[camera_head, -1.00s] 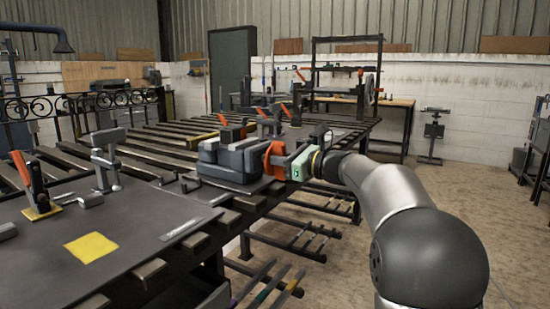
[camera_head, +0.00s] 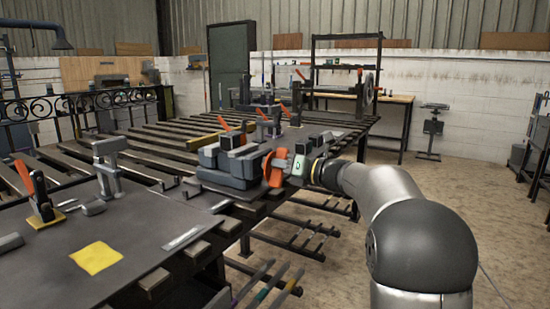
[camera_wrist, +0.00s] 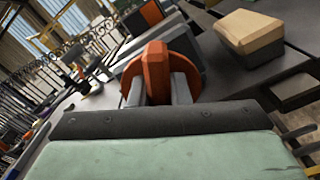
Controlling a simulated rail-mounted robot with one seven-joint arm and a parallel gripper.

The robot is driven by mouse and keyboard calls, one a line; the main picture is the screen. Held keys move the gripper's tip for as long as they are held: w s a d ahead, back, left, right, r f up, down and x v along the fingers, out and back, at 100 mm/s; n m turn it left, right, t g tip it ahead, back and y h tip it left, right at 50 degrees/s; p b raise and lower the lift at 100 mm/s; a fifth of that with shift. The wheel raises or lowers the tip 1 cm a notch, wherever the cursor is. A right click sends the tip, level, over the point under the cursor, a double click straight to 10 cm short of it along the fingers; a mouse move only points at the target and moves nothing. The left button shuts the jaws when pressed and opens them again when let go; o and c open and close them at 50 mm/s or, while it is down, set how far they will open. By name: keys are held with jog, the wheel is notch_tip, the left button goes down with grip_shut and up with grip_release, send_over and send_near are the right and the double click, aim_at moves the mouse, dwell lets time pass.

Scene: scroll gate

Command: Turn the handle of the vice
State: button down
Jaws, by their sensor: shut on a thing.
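The vice (camera_head: 226,169) is a grey blocky body on the bench, near its right edge. Its orange handle (camera_head: 274,168) is on the side facing my arm. My gripper (camera_head: 287,168) reaches the handle from the right and is shut on it. In the wrist view the handle's raised orange bar (camera_wrist: 157,70) stands between my two grey fingers, with an orange round part behind it. The vice's grey body shows behind the handle there. The fingers hide part of the handle.
The slatted bench (camera_head: 160,140) carries orange-handled clamps (camera_head: 37,190) and a grey stand (camera_head: 108,165). A yellow square (camera_head: 96,257) lies on the near plate. A tan-topped block (camera_wrist: 248,32) sits beside the vice in the wrist view. Open floor lies right of the bench.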

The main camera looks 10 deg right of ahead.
jog(key=m+p, duration=0.2)
jog(key=m, duration=0.1)
jog(key=m+p, duration=0.2)
jog(key=m, duration=0.1)
jog(key=shift+w+d+m+p, duration=0.15)
jog(key=shift+d+m+p, duration=0.05)
jog(key=shift+m+p, duration=0.1)
jog(key=m+p, duration=0.3)
jog(key=shift+f+m, duration=0.2)
jog(key=shift+m, duration=0.1)
jog(key=m+p, duration=0.3)
jog(key=shift+f+m, duration=0.2)
jog(key=shift+m, duration=0.1)
jog(key=m+p, duration=0.6)
jog(key=shift+f, duration=0.3)
jog(key=m+p, duration=0.3)
jog(key=m, duration=0.1)
jog(key=shift+s+f+m+p, duration=0.2)
jog(key=shift+m+p, duration=0.1)
jog(key=shift+p, duration=0.05)
jog(key=shift+a+f+m+p, duration=0.1)
jog(key=shift+f+m+p, duration=0.05)
jog(key=shift+m+p, duration=0.8)
jog(key=shift+f+m, duration=0.1)
jog(key=shift+m, duration=0.15)
